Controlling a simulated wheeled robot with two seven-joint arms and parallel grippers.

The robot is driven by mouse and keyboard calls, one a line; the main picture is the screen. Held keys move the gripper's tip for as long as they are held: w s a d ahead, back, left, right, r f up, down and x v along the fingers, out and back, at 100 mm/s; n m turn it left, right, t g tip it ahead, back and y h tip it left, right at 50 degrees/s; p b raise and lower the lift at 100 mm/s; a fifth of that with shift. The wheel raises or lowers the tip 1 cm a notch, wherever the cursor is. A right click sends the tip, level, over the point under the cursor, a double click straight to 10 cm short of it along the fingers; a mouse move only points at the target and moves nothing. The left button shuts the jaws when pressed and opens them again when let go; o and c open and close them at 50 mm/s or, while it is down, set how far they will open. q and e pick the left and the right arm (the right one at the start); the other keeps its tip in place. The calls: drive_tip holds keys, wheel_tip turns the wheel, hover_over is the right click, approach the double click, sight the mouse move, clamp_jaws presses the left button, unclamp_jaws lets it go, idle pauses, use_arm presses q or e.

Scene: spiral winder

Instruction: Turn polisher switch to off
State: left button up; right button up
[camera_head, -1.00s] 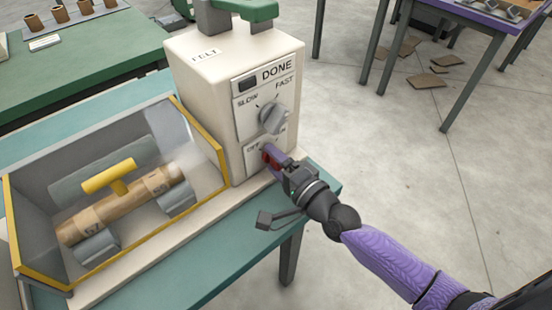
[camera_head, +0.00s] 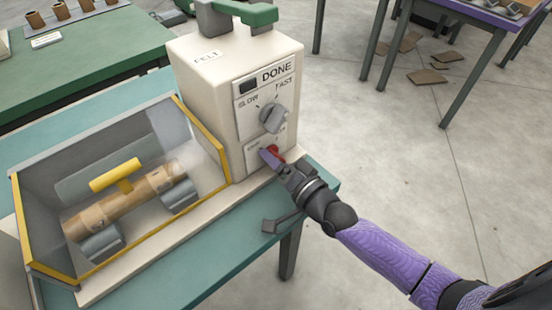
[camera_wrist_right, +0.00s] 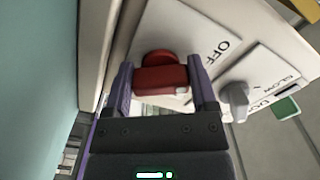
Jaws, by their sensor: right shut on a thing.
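The polisher (camera_head: 210,80) is a cream box on the teal table, with a front panel reading DONE, SLOW and FAST. Its red switch (camera_wrist_right: 162,78) sits on a white plate low on that panel, beside the OFF label in the right wrist view. My right gripper (camera_wrist_right: 163,88) is shut on the red switch, one purple finger on each side. In the head view the gripper (camera_head: 270,156) reaches the panel from the lower right and hides part of the switch plate. The ON lettering is mostly covered. My left gripper is not in view.
A grey speed knob (camera_head: 272,118) sits just above the switch. A yellow-edged clear chamber (camera_head: 207,140) left of the box holds a brown tube (camera_head: 125,205) on rollers.

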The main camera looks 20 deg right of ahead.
drive_tip(key=shift+f, duration=0.1)
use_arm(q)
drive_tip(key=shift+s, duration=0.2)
use_arm(e)
drive_tip(key=o, duration=1.2)
drive_tip(key=shift+c, duration=0.2)
drive_tip(key=shift+s, duration=0.15)
drive_tip(key=p+v, duration=0.2)
drive_tip(key=v, duration=0.7)
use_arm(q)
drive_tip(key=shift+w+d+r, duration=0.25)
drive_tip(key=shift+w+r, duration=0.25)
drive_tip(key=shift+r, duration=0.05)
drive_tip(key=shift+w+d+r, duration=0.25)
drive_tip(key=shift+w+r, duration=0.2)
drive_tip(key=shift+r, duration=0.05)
use_arm(e)
drive_tip(key=shift+s+d, duration=0.15)
drive_tip(key=shift+s, duration=0.15)
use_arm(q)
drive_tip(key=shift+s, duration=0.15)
